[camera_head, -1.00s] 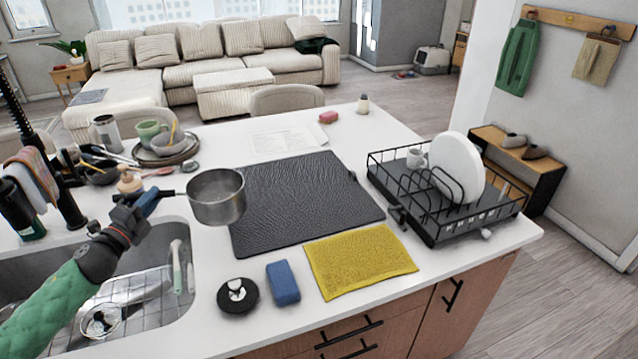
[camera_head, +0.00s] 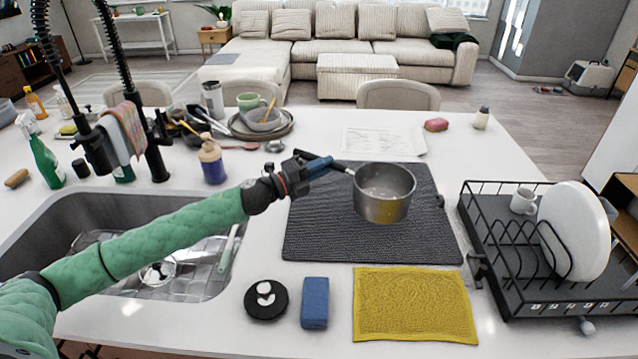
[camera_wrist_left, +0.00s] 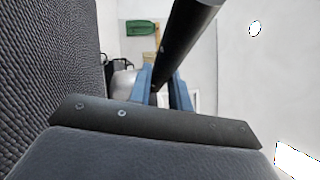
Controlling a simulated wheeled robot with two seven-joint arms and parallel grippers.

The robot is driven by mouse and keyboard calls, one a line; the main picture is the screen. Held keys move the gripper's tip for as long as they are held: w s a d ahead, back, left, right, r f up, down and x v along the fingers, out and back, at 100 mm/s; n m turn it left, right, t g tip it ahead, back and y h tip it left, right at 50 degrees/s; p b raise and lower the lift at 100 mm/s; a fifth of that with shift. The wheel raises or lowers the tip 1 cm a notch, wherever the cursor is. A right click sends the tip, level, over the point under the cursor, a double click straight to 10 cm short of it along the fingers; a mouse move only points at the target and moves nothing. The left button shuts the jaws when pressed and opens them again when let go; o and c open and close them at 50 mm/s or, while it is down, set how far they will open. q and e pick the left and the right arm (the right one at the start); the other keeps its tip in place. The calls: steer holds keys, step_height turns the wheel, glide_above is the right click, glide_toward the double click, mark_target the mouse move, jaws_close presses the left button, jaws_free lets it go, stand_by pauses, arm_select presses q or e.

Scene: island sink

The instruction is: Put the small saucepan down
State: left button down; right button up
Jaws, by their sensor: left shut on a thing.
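The small saucepan (camera_head: 384,196) is a shiny steel pot with a dark handle. It shows over the dark grey drying mat (camera_head: 320,232), and I cannot tell whether its base touches the mat. My left gripper (camera_head: 322,166) is shut on the saucepan's handle, reaching in from the left. In the left wrist view, the blue fingers (camera_wrist_left: 165,90) close on either side of the black handle (camera_wrist_left: 185,40). The saucepan's bowl is mostly hidden there. My right gripper is not in view.
The sink (camera_head: 60,225) lies to the left under my arm. A black dish rack (camera_head: 480,215) with a white plate and mug stands right of the mat. A yellow cloth (camera_head: 415,305), blue sponge (camera_head: 315,303) and black round item (camera_head: 266,300) lie in front.

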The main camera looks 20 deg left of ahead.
arm_select(q)
steer(key=shift+w+a+f+p, duration=0.8)
steer(key=shift+a+f+p, duration=0.1)
steer(key=shift+a+f, duration=0.75)
steer(key=shift+w+a+f+p, duration=0.9)
steer(key=shift+a+f, duration=0.5)
steer(key=shift+f, duration=0.35)
steer(key=shift+w+a+f+p, duration=0.75)
steer(key=shift+a+f+p, duration=0.15)
steer(key=shift+a+f, duration=0.75)
steer(key=shift+d, duration=0.1)
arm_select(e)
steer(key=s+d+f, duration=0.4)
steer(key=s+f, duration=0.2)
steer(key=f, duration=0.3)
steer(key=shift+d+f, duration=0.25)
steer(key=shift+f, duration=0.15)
arm_select(q)
steer(key=shift+f, duration=0.1)
steer(key=c, duration=1.3)
jaws_free()
steer(key=shift+f, duration=0.1)
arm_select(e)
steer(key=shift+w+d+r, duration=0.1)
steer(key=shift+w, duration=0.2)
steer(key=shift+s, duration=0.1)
